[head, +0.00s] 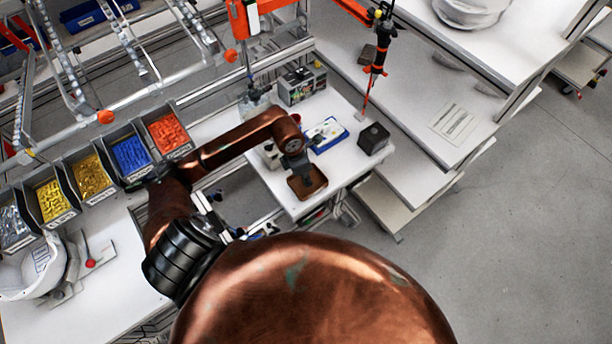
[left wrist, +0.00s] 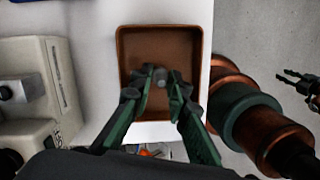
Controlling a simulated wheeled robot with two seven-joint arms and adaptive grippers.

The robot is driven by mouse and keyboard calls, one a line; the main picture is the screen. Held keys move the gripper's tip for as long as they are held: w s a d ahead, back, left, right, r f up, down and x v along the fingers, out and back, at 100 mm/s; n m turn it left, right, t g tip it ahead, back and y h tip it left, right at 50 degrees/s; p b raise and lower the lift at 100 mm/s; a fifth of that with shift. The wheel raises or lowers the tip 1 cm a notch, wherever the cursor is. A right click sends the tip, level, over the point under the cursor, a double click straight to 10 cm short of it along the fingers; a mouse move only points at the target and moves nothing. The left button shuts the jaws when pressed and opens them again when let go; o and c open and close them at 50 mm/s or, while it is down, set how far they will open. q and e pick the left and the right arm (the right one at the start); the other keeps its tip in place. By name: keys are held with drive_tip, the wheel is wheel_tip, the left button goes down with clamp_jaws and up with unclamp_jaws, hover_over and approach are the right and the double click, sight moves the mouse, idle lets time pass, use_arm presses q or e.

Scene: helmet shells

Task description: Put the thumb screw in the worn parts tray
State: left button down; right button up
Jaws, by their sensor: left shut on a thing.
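The thumb screw (left wrist: 160,77) shows in the left wrist view as a small grey piece between my left gripper's fingertips. My left gripper (left wrist: 159,84) is shut on it, with the fingers over the brown tray. The tray, which I take for the worn parts tray (left wrist: 126,60), is shallow with a raised rim, and no other piece shows in it. In the head view the tray (head: 318,192) lies at the table's near corner, partly under my left gripper (head: 305,182). Dark claw-like fingers, apparently my right gripper (left wrist: 297,82), show at the right edge; their opening is unclear.
A blue tray (head: 326,134) and a dark box (head: 373,138) stand behind the brown tray on the white table. A beige device (left wrist: 35,85) stands close left of it. Bins of coloured parts (head: 130,155) line the left bench.

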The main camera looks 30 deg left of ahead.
drive_tip(key=shift+f, duration=0.1)
use_arm(q)
drive_tip(key=shift+f, duration=0.2)
drive_tip(key=c, duration=1.8)
unclamp_jaws()
drive_tip(key=shift+c, duration=0.2)
use_arm(e)
drive_tip(key=shift+a+f, duration=0.15)
drive_tip(key=shift+a, duration=0.2)
use_arm(q)
drive_tip(key=shift+r, duration=0.15)
